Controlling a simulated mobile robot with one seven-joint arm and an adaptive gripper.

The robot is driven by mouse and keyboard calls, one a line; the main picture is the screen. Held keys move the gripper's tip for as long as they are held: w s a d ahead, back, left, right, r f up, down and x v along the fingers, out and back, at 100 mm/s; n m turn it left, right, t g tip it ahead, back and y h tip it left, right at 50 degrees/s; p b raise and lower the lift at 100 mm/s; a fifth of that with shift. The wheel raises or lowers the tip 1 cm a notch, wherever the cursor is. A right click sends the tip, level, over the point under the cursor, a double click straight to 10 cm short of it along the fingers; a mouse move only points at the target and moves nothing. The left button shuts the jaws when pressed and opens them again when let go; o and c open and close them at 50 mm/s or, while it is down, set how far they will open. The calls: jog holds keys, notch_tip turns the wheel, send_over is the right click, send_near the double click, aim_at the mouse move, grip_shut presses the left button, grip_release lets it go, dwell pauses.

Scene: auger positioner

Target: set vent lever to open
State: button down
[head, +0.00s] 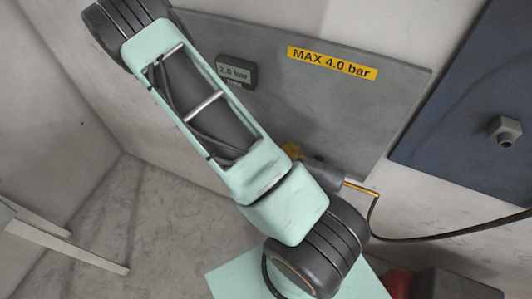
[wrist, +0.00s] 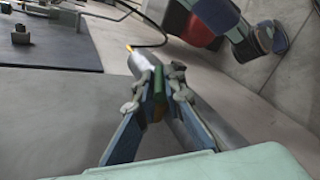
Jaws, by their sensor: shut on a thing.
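In the wrist view, the two blue fingers of my gripper (wrist: 154,92) come together on a narrow green part (wrist: 160,84), which looks like the handle of the vent lever. A brownish patch shows just below it between the fingers. A grey cylindrical body (wrist: 142,64) lies just beyond the fingertips. In the head view, that grey body (head: 322,172) sits low on the grey panel (head: 400,85), with a yellow part (head: 291,151) at its left end. My arm hides the gripper and the lever there, so the lever's angle cannot be told.
A small display (head: 236,72) reads 2.0 bar, and a yellow label (head: 332,62) reads MAX 4.0 bar. A black hose (head: 440,237) runs right from the brass fitting (head: 361,190). A dark blue panel (head: 465,110) with a grey nut-like knob (head: 505,130) is at the right.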

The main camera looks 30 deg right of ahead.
jog(key=shift+w+a+f+g+h+b, duration=0.15)
jog(key=shift+f+g+h+b, duration=0.4)
jog(key=shift+g+h+b, duration=0.4)
jog(key=shift+g+b, duration=0.25)
jog(key=shift+b, duration=0.1)
jog(key=c, duration=2)
grip_release()
notch_tip(320, 180, up, 10)
jog(key=shift+r, duration=0.1)
